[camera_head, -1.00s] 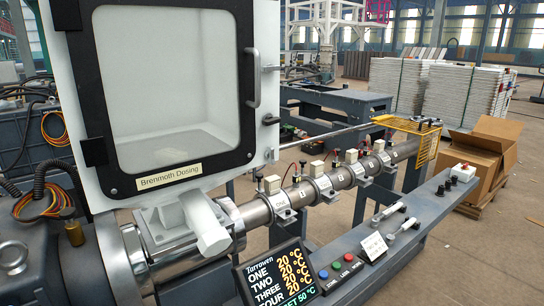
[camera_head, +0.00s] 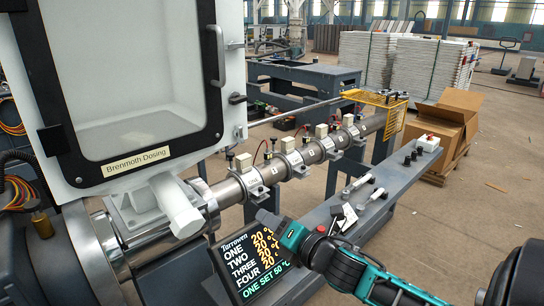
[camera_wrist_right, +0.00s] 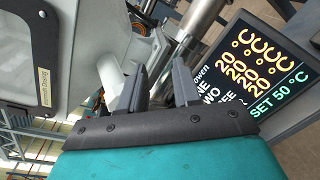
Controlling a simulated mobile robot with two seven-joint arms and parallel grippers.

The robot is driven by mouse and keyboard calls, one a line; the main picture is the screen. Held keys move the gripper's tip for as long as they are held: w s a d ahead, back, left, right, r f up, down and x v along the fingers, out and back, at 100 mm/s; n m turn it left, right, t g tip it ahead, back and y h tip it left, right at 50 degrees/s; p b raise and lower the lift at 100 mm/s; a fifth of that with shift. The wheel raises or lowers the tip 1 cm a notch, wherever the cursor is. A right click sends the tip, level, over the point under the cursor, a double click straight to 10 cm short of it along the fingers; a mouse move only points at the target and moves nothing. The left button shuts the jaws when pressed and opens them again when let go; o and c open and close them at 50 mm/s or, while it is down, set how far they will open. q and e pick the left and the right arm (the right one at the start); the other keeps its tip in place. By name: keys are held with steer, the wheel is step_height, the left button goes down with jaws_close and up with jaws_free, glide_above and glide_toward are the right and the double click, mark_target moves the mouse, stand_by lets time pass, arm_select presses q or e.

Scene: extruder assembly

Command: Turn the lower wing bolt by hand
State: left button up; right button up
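Two small dark fasteners stick out from the right side of the white dosing cabinet (camera_head: 70,192). The upper one (camera_head: 235,46) is beside the door handle; the lower one (camera_head: 237,98), which I take for the lower wing bolt, is near the door's lower right. Its wings are too small to make out. My right gripper (camera_head: 266,217) is well below it, in front of the display panel's top edge, touching neither fastener. In the right wrist view the two dark fingers (camera_wrist_right: 160,70) stand apart with nothing between them. My left gripper is not in view.
The display panel (camera_head: 247,262) stands close under my right gripper. The steel barrel (camera_head: 232,190) with several clamped blocks runs back to the right, toward a yellow guard (camera_head: 372,97). A grey rail (camera_head: 335,205) carries handles and knobs. Open floor lies to the right.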

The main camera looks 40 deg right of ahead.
mark_target(242, 135)
steer(key=w+d+r+n+t+y, duration=0.1)
steer(key=w+r+n+t, duration=0.1)
steer(key=r+n, duration=0.45)
steer(key=w+d+r+n+t, duration=0.1)
steer(key=d+r+n, duration=0.1)
steer(key=r+n, duration=0.5)
steer(key=shift+m, duration=0.75)
steer(key=w, duration=0.2)
steer(key=w+a+r+p, duration=0.1)
steer(key=w, duration=0.2)
steer(key=w+r, duration=0.1)
steer(key=w, duration=0.1)
steer(key=shift+w+a, duration=0.15)
steer(key=shift+w, duration=0.25)
steer(key=shift+p, duration=0.3)
jaws_close()
